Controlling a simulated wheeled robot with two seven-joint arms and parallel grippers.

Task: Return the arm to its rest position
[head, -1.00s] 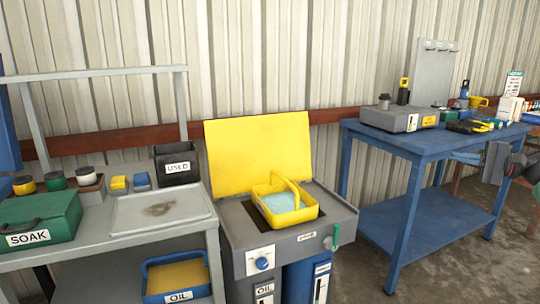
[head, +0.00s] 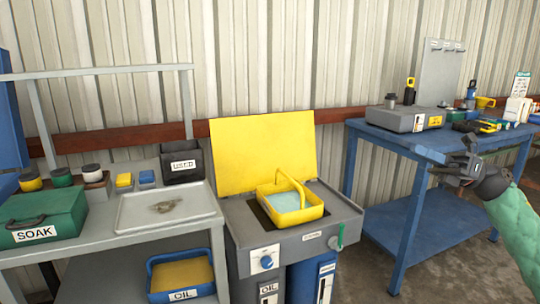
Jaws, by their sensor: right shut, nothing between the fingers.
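My right gripper (head: 466,163) is dark grey and shows at the right of the head view, on an arm with a green sleeve. It is shut and empty, in front of the near side of the blue table (head: 412,147). It holds nothing and appears clear of the things on the table. My left gripper is out of view.
A grey machine (head: 340,215) with a raised yellow lid (head: 262,152) and a yellow basket (head: 297,217) stands mid-picture. At left, a grey bench (head: 100,245) bears a green SOAK box (head: 40,212), a tray (head: 205,205) and a USED bin (head: 182,165). A grey device (head: 395,122) sits on the blue table.

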